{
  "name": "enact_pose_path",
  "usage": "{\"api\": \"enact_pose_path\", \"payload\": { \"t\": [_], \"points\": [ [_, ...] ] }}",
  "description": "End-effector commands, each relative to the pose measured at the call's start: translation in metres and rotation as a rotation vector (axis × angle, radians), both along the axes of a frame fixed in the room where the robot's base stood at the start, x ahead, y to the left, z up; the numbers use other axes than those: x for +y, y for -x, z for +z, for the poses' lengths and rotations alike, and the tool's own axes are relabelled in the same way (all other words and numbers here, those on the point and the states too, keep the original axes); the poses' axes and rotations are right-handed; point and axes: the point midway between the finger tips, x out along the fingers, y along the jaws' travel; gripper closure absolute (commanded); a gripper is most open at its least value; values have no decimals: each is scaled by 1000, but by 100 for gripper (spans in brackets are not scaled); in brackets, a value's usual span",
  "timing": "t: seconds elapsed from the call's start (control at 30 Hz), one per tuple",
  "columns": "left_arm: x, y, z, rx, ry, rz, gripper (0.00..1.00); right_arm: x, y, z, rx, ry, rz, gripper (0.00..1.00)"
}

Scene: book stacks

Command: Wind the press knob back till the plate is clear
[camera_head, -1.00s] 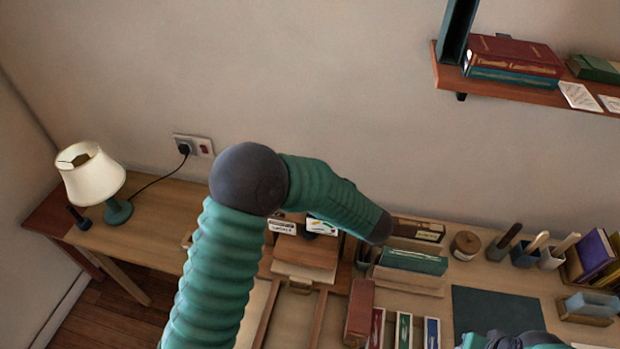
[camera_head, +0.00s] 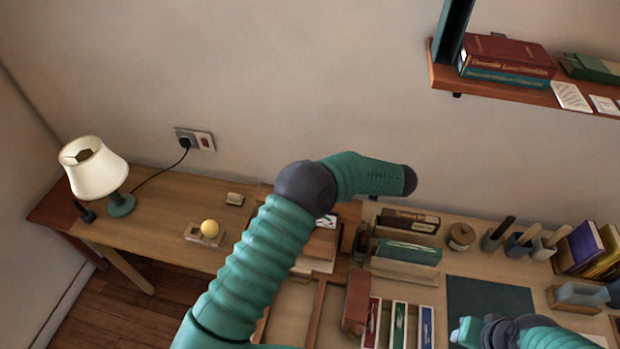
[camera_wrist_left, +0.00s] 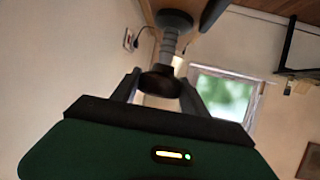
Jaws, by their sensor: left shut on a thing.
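In the left wrist view my left gripper (camera_wrist_left: 160,85) is shut on a dark round knob (camera_wrist_left: 158,80), with one finger on each side.
A lamp (camera_head: 92,168) stands at the desk's left, with a yellow ball (camera_head: 209,228) nearer my arm. Upright books (camera_head: 398,325), a dark mat (camera_head: 490,305) and brush pots (camera_head: 518,248) fill the right. A shelf (camera_head: 500,84) hangs above. The desk's left part is mostly bare.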

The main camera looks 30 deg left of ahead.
Motion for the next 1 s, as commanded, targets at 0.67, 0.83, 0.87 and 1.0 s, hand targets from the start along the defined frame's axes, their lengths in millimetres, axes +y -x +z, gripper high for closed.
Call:
{"api": "enact_pose_path", "payload": {
  "t": [0.67,0.83,0.87,1.0],
  "points": [
    [-1,2,-3,6,5,7,28,0,0,0,0,0,0,64],
    [-1,2,-1,4,3,7,28,0,0,0,0,0,0,64],
    [-1,2,0,3,3,6,28,0,0,1,0,0,0,64],
    [-16,0,7,2,3,5,28,0,0,6,0,0,0,64]
  ]
}}
